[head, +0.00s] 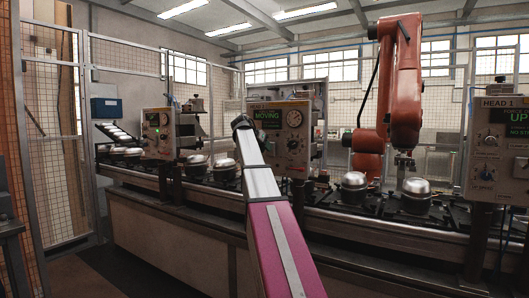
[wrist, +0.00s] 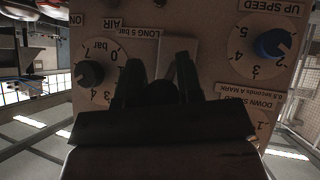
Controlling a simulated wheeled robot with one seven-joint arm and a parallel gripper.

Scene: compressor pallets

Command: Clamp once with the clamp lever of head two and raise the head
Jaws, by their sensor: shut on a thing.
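The head two panel (head: 285,137) stands mid-picture in the head view, with a green display reading MOVING and a round gauge. My arm reaches up to its left side, and my gripper (head: 241,122) is small and dark there. In the wrist view the panel appears upside down and close. My gripper's two dark fingers (wrist: 160,80) are in front of it, shut on a dark, round-ended part (wrist: 163,92), seemingly the clamp lever. The part is dim and mostly hidden by the fingers. The raised or lowered state of head two is not clear.
An air dial with a black knob (wrist: 90,73) and an up speed dial with a blue knob (wrist: 272,44) flank the fingers. The orange robot arm (head: 403,75) stands behind the line. The head one panel (head: 497,150) reads UP. Silver compressors (head: 415,188) sit along the conveyor.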

